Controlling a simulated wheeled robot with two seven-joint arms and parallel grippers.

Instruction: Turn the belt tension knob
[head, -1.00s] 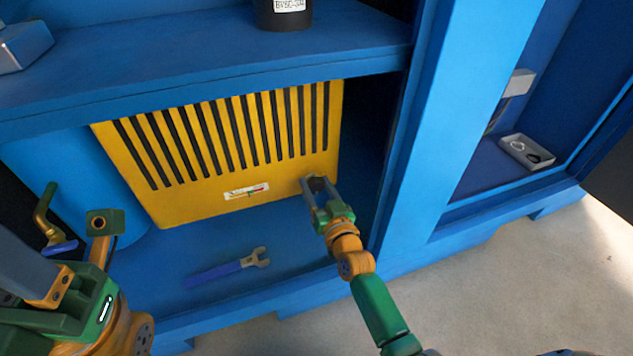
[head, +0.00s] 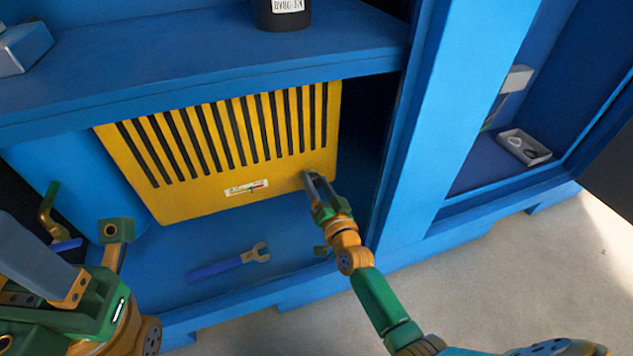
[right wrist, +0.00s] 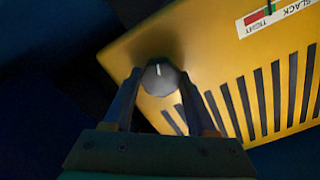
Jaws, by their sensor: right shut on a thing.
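The belt tension knob (right wrist: 160,76) is dark and round with a white line. It sits on the yellow slotted guard (right wrist: 195,45), near a corner. In the head view the guard (head: 180,205) stands inside the blue cabinet and my fingers mostly hide the knob at its lower right. My right gripper (head: 312,181) is shut on the knob; the right wrist view shows its fingers (right wrist: 157,88) on either side. A gauge label (head: 246,187) on the guard also shows in the wrist view (right wrist: 272,14), reading SLACK and TIGHT. My left arm is at the lower left; its jaws are unclear.
A blue-handled wrench (head: 228,267) lies on the cabinet floor below the guard. A blue tank (head: 75,165) and a brass valve (head: 47,207) are at the left. A black labelled cylinder (head: 282,12) stands on the shelf (head: 200,75) above. A small tray (head: 524,149) is at the right.

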